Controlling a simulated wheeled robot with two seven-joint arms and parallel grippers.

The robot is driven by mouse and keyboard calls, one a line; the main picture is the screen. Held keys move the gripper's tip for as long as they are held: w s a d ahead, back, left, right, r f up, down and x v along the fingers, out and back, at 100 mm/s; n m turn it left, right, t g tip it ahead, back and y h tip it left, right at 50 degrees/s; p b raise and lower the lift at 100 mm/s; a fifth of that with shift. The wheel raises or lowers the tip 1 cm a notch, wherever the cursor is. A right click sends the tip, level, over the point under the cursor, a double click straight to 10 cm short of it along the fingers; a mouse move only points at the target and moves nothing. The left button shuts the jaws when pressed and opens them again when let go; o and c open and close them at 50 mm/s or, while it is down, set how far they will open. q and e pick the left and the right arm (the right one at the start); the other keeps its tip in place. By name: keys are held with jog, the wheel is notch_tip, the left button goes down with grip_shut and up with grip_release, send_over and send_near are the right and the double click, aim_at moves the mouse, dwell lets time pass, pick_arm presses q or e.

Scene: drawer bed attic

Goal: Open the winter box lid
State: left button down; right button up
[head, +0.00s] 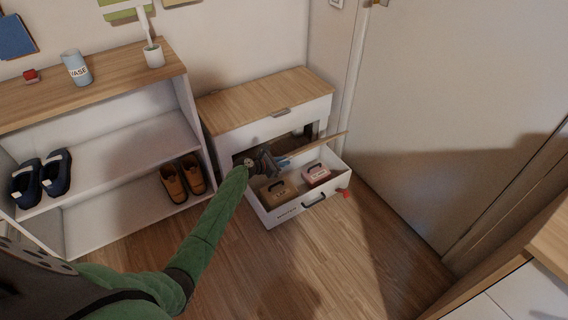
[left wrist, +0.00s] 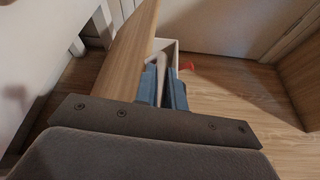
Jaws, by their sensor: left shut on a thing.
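The winter box (head: 290,213) is a white, drawer-like box low on the floor, with dark lettering and a dark handle on its front. Its wooden lid (head: 322,145) is raised and tilted above the back of the box, and shows as a large wooden panel in the left wrist view (left wrist: 130,50). My left gripper (head: 280,163) is at the lid's near left end, over the box. Its blue fingers (left wrist: 165,88) are shut beside the panel; the exact part gripped is hard to make out. My right gripper is not in view.
A brown case (head: 278,193) and a pink case (head: 316,175) sit inside the box. A red piece (head: 343,193) sticks out at its right corner. A white cabinet (head: 262,125) stands behind, a shoe shelf (head: 120,150) at left. The floor in front is clear.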

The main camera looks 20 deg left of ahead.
pick_arm(q)
jog(key=shift+w+a+r+n+p, duration=0.2)
jog(key=shift+w+a+r+p, duration=0.2)
jog(key=shift+a+r+p, duration=0.15)
jog(key=shift+w+a+r+n+p, duration=0.2)
jog(key=shift+w+a+r+p, duration=0.2)
jog(key=shift+r, duration=0.25)
jog(key=w+a+r+n+g+h+p, duration=0.1)
jog(key=w+a+r+n+p, duration=0.1)
jog(key=w+a+r+p, duration=0.1)
jog(key=shift+w+a+r+h+p, duration=0.35)
jog(key=shift+w+a+r, duration=0.5)
jog(key=shift+a, duration=0.9)
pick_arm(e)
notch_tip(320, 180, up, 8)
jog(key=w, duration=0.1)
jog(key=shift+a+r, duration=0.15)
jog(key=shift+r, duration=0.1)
pick_arm(q)
jog(key=shift+w+f, duration=0.15)
jog(key=shift+f, duration=0.05)
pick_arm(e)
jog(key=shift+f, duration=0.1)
pick_arm(q)
jog(key=c, duration=1.7)
grip_release()
jog(key=shift+c, duration=0.2)
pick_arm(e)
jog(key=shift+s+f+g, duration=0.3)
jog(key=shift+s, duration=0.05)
